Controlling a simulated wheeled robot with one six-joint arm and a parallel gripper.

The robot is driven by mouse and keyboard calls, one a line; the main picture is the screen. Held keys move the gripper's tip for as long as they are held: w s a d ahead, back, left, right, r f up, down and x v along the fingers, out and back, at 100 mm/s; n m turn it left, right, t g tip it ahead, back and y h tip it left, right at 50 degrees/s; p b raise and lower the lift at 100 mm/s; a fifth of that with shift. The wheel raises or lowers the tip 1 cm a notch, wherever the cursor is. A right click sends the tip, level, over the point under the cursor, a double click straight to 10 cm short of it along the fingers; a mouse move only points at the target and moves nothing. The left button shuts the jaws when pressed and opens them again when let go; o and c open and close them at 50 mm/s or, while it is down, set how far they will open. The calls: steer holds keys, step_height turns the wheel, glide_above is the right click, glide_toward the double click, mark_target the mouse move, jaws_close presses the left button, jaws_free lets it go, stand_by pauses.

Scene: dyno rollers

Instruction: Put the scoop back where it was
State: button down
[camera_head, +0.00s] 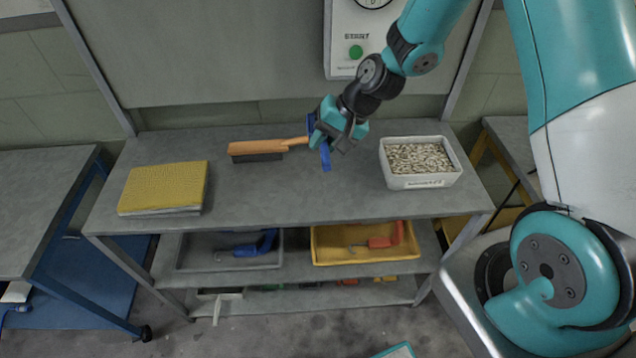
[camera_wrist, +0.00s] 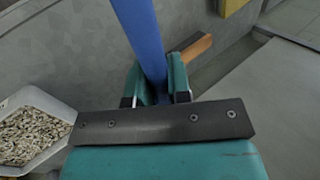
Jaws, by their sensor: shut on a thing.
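My gripper (camera_head: 330,133) is shut on a blue thing, likely the scoop (camera_head: 325,158), above the workbench top (camera_head: 290,190), between the brush and the white tub. In the wrist view the scoop (camera_wrist: 146,40) shows as a long blue bar between the green fingers (camera_wrist: 160,85). In the head view its middle is hidden by my gripper, and its bowl cannot be made out. The white tub (camera_head: 424,182) of pale pellets stands on the bench to the right of my gripper. The tub (camera_wrist: 62,128) also shows at the left of the wrist view.
A wooden-handled brush (camera_head: 258,147) lies left of my gripper, its handle end close to it. A yellow book-like block (camera_head: 165,187) lies at left. A wall panel with a green START button (camera_head: 356,52) is behind. Grey (camera_head: 190,265) and yellow (camera_head: 345,258) trays with tools sit below. The front middle bench is clear.

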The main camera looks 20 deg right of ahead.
steer(key=f+p, duration=0.2)
steer(key=f, duration=0.6)
steer(key=f+p, duration=0.2)
steer(key=f, duration=0.7)
steer(key=shift+a+f, duration=0.2)
steer(key=shift+f, duration=0.1)
steer(key=shift+f, duration=0.2)
steer(key=c, duration=1.1)
jaws_free()
steer(key=shift+o, duration=0.2)
steer(key=shift+r, duration=0.15)
